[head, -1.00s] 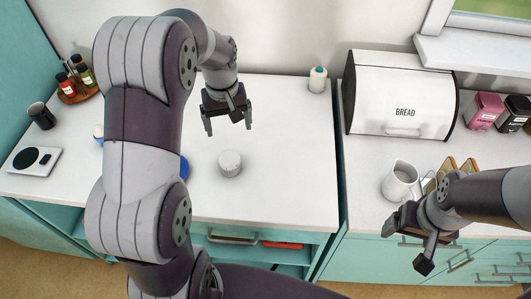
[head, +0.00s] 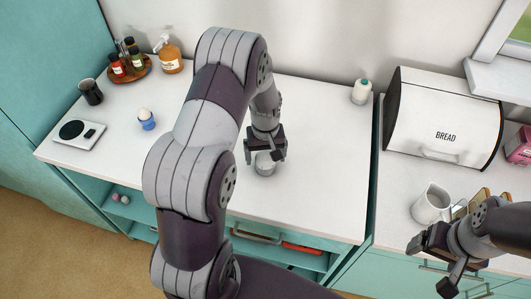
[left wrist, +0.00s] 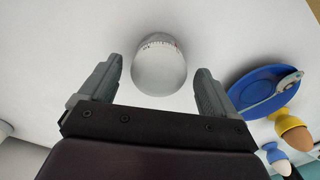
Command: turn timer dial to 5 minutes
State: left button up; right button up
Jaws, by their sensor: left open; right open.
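The timer (head: 265,164) is a small white and grey cylinder standing on the white counter. In the left wrist view the timer (left wrist: 159,66) shows a pale round dial with small marks and a red mark near its upper edge. My left gripper (head: 265,158) is open just above the timer, pointing down. In the left wrist view its fingers (left wrist: 155,85) lie to either side of the timer, without visible contact. Part of the timer is hidden by the gripper in the head view. My right gripper (head: 432,265) is open and empty near the front of the right counter.
A blue plate (left wrist: 262,92) with a spoon and egg cups (left wrist: 292,132) lies right of the timer in the left wrist view. A white jug (head: 430,204) stands near my right gripper. A bread bin (head: 440,120) is behind it. The counter right of the timer is clear.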

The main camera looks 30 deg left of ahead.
aim_at(266, 156)
pick_arm(q)
jog(key=shift+d, duration=0.1)
jog(key=shift+c, duration=1)
jog(key=c, duration=0.9)
jog(key=shift+m, duration=0.8)
jog(key=o, duration=1.1)
notch_tip(266, 156, up, 13)
jog(key=b, duration=0.2)
jog(key=shift+f, duration=0.15)
